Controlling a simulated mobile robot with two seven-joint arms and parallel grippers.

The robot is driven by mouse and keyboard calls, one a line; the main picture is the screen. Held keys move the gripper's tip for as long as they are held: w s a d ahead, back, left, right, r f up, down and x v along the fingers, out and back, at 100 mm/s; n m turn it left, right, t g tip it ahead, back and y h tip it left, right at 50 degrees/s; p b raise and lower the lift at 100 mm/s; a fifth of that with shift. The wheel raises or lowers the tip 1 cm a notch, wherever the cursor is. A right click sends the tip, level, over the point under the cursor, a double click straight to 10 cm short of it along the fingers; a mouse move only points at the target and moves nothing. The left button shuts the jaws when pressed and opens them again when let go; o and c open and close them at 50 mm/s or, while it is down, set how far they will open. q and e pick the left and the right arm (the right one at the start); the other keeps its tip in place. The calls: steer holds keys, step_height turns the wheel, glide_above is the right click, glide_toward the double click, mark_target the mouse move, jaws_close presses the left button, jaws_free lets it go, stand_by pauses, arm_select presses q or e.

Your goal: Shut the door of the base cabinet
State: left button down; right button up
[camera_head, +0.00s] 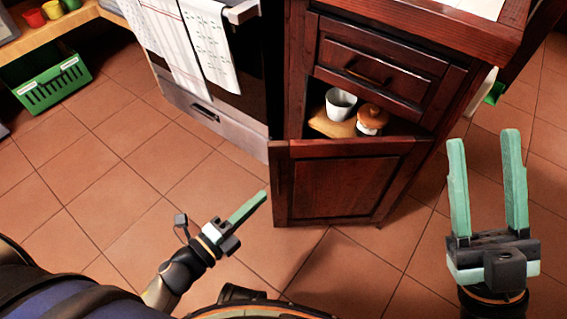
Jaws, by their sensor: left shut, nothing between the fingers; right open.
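The base cabinet (450,92) of dark wood stands at the centre right, with a drawer (370,75) above its opening. Its door (345,187) stands ajar, swung out towards me, and its top edge shows. Through the gap above the door I see a white cup (340,104) and an orange lidded jar (371,119) on a shelf. My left gripper (264,194) is shut and empty, just left of the door's free edge; I cannot tell if it touches. My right gripper (487,137) is open and empty, pointing up, to the right of the cabinet.
An oven (215,115) with hanging towels (203,45) stands left of the cabinet. A green basket (55,85) sits on the floor at the far left, under a wooden shelf with colourful cups. The tiled floor (120,170) is clear at the left.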

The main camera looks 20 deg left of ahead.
arm_select(q)
glide_toward(294, 150)
steer(key=w+d, duration=0.2)
steer(key=d, duration=0.2)
steer(key=shift+w+a+b, duration=0.3)
steer(key=shift+w, duration=0.5)
steer(key=shift+w+a+b, duration=0.25)
steer(key=shift+w+a, duration=0.1)
steer(key=shift+w, duration=0.5)
steer(key=shift+w, duration=0.1)
